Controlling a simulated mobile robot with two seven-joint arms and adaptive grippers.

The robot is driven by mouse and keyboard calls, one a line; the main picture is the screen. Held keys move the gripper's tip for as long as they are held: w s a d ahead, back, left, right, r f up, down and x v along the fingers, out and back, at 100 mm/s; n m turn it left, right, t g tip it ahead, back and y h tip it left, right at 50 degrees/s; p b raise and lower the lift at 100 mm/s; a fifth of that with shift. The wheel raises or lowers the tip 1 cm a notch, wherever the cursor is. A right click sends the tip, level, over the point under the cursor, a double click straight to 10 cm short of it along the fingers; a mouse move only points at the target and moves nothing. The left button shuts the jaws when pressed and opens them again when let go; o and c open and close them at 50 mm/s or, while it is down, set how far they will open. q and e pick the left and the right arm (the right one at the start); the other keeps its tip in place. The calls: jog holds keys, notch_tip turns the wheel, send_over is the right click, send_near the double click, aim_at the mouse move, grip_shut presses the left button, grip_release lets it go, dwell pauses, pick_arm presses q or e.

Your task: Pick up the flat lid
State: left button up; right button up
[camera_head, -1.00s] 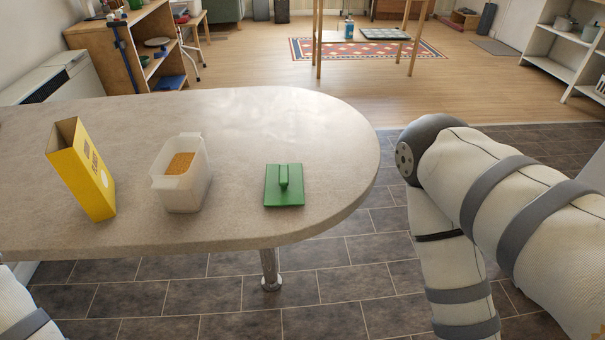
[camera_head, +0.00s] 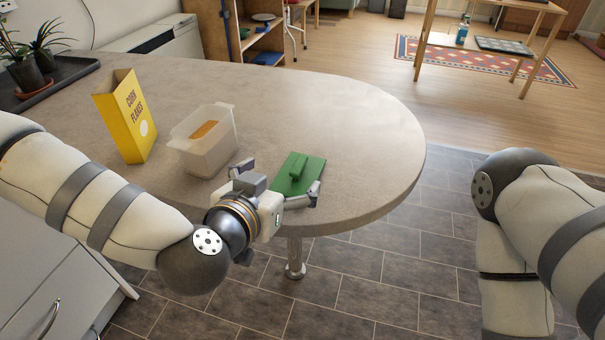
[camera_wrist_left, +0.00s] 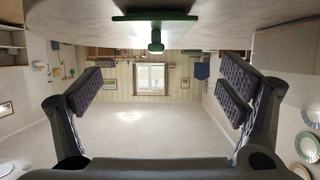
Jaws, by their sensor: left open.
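The flat green lid (camera_head: 300,176) lies on the table near its front right edge, with a raised handle on top. It also shows in the left wrist view, as a thin green plate (camera_wrist_left: 170,15) with its knob, at the top of the upside-down picture. My left gripper (camera_head: 278,180) is open and empty at the near side of the lid. One finger is towards the container and the other is by the lid's right front corner. Whether a finger touches the lid I cannot tell. My right arm shows at the right, but its gripper is out of view.
A translucent container (camera_head: 208,154) with orange-brown contents stands left of the lid, close to my left gripper. A yellow corn flakes box (camera_head: 126,117) stands further left. A dark tray (camera_head: 60,85) with potted plants is at the far left. The table's right part (camera_head: 370,120) is clear.

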aim_at(297, 168)
pick_arm(q)
jog(key=x, duration=0.4)
jog(key=b+x, duration=0.1)
jog(key=x, duration=0.3)
jog(key=shift+w+d+f, duration=0.15)
jog(key=shift+w+d, duration=0.05)
jog(key=shift+d, duration=0.15)
jog(key=c, duration=1.8)
